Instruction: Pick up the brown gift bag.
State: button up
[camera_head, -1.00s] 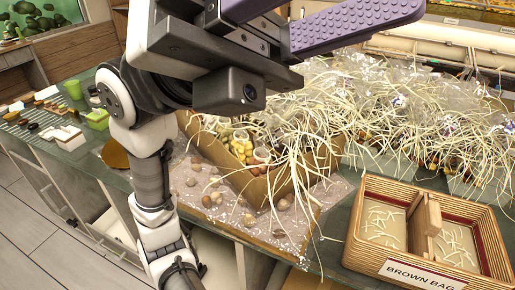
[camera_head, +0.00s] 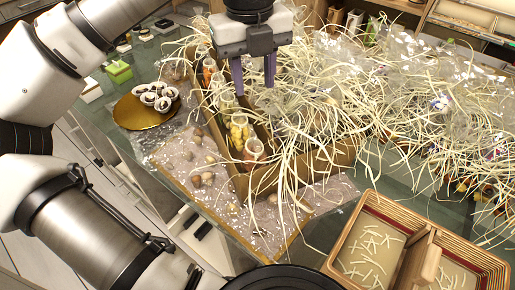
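A brown, open-topped container (camera_head: 262,181) lies on the counter in the middle of the head view. It may be the brown gift bag, but I cannot tell for sure. It holds several small jars and cups (camera_head: 240,130), and pale straw (camera_head: 320,100) spills over it and hides much of its far side. My gripper (camera_head: 254,89) points down above the container's far part, with its two purple fingers apart and nothing visible between them. I cannot tell whether the fingertips touch the straw.
A two-part woven basket (camera_head: 345,218) stands at the lower right with straw bits inside. A gold round board (camera_head: 140,115) with dark-and-white treats is at the left. A speckled sheet with pebbles (camera_head: 200,165) lies in front of the container. Straw and clear wrap crowd the right.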

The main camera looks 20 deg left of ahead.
aim_at(254, 131)
jog(key=f, duration=0.2)
jog(key=f+p, duration=0.1)
jog(key=f, duration=0.2)
jog(key=a+f, duration=0.1)
jog(key=f, duration=0.2)
jog(key=shift+s+f, duration=0.1)
jog(key=f+p, duration=0.1)
jog(key=f, duration=0.1)
jog(key=d+f+p, duration=0.1)
jog(key=f, duration=0.1)
jog(key=shift+f, duration=0.25)
jog(key=shift+f+p, duration=0.3)
jog(key=shift+f, duration=0.3)
grip_shut()
